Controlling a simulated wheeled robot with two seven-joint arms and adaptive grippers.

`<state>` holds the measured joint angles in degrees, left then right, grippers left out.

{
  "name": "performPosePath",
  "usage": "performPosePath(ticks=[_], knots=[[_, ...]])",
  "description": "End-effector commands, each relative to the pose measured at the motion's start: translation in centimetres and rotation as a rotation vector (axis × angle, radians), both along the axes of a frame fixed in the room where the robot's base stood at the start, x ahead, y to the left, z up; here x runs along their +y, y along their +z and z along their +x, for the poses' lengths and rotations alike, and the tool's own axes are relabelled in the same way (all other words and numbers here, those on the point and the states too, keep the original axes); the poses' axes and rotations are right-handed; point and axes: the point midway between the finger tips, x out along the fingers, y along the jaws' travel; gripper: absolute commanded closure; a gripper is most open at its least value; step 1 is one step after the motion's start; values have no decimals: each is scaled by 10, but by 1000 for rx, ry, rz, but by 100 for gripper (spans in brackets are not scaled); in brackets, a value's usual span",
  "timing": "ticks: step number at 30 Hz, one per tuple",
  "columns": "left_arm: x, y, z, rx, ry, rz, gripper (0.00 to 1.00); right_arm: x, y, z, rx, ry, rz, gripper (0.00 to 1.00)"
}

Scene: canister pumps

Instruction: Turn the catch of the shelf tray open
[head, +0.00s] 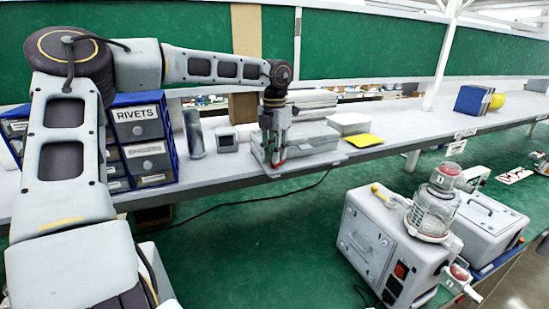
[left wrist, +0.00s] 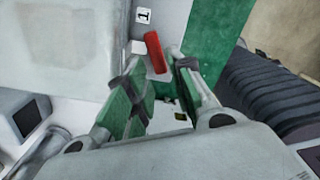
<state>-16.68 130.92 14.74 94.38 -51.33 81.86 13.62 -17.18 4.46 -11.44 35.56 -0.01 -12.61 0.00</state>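The shelf tray (head: 318,153) is a flat grey unit on the shelf. Its red catch (head: 279,163) shows at its front left corner. In the left wrist view the catch (left wrist: 155,52) is a short red bar, slightly tilted, near a label marked 1. My left gripper (head: 275,160) points down at the tray's front. In the left wrist view my left gripper (left wrist: 158,68) has its fingers apart, with the catch's lower end at the gap between the tips. I cannot tell whether a finger touches it. My right gripper is out of view.
A blue drawer rack (head: 140,135) labelled RIVETS, a grey cylinder (head: 194,133) and a small box (head: 227,140) stand left of the tray. A yellow pad (head: 364,140) lies to its right. A canister pump (head: 433,210) stands on the green bench below.

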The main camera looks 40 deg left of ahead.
Motion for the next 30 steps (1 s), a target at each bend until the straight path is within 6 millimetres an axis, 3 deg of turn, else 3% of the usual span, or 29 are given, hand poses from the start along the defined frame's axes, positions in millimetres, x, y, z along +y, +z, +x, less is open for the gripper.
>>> performPosePath(ticks=[7,18,24,30], knots=[[0,-19,0,0,0,0,77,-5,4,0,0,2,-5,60],[0,-24,0,-1,0,0,77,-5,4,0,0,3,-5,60],[0,-23,0,-1,0,1,100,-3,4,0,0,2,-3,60],[0,-23,0,-1,-2,1,100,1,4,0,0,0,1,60]])
